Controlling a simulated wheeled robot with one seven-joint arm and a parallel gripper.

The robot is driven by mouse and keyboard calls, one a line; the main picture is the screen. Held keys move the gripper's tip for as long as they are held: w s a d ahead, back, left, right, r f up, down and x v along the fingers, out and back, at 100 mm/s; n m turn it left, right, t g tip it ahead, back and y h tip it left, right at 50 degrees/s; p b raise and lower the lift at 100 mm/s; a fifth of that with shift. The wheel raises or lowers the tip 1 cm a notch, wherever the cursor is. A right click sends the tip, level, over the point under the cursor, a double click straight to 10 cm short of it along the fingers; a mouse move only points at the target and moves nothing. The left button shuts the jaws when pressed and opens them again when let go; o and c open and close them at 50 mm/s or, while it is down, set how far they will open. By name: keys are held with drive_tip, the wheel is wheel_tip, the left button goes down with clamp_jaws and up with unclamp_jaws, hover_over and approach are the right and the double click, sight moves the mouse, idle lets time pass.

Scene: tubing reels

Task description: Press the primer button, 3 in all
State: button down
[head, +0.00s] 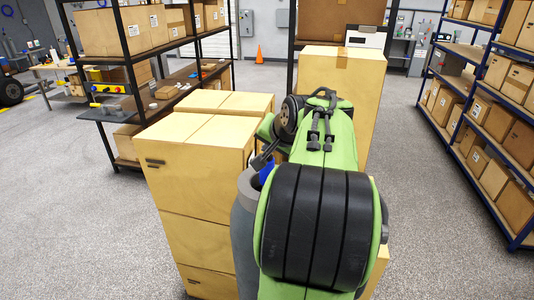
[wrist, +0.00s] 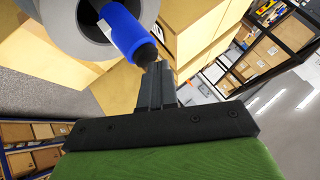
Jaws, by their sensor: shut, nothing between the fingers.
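In the wrist view my gripper (wrist: 158,70) is shut, its dark fingers together and empty. Its tips are right by the black end of a blue cylindrical part (wrist: 122,30); I cannot tell if they touch. The blue part stands before a grey round body with a dark hollow (wrist: 62,20). In the head view a grey upright cylinder (head: 246,235) with a bit of blue (head: 267,170) shows left of my green arm, which hides much of it and my gripper. No primer button is clearly recognisable; the blue part may be it.
Stacked cardboard boxes (head: 195,150) stand left of the arm, and a tall box (head: 340,95) stands behind it. A black shelf (head: 132,75) is at left, a blue-framed shelf (head: 465,85) at right. Open floor (head: 425,230) lies at front right.

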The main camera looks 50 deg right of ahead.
sight(270, 157)
drive_tip(key=shift+r+p, duration=0.9)
drive_tip(key=shift+r, duration=0.05)
drive_tip(key=shift+r, duration=0.1)
wheel_tip(270, 157, up, 5)
drive_tip(key=p, duration=0.5)
idle(2.0)
